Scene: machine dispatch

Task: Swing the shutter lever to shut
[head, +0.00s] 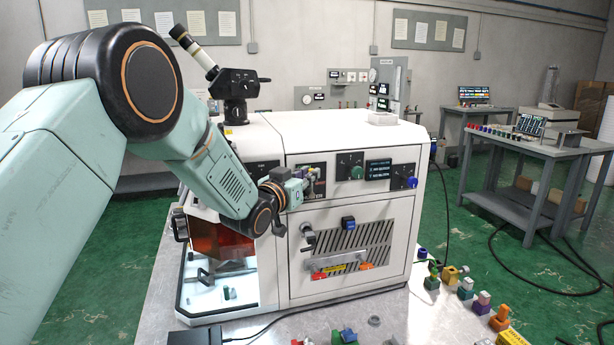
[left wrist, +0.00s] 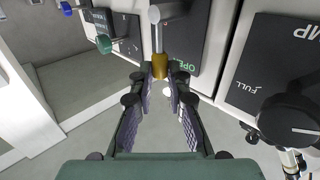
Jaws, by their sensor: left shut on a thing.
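The shutter lever (left wrist: 157,38) shows in the left wrist view as a silver rod with a grey cylindrical end and a brass-coloured part. It crosses a black plate (left wrist: 182,50) with green OPEN lettering. My left gripper (left wrist: 160,86) is shut on the lever at the brass-coloured part. In the head view my left gripper (head: 293,184) is at the upper front of the white machine (head: 350,128), and it mostly hides the lever there. My right gripper is not in view.
A green knob (head: 357,172) and a blue knob (head: 410,182) sit to the right on the panel. A black lamp dial (left wrist: 290,118) is close to the gripper in the left wrist view. An orange window (head: 222,240) is below left. Small coloured parts lie on the bench.

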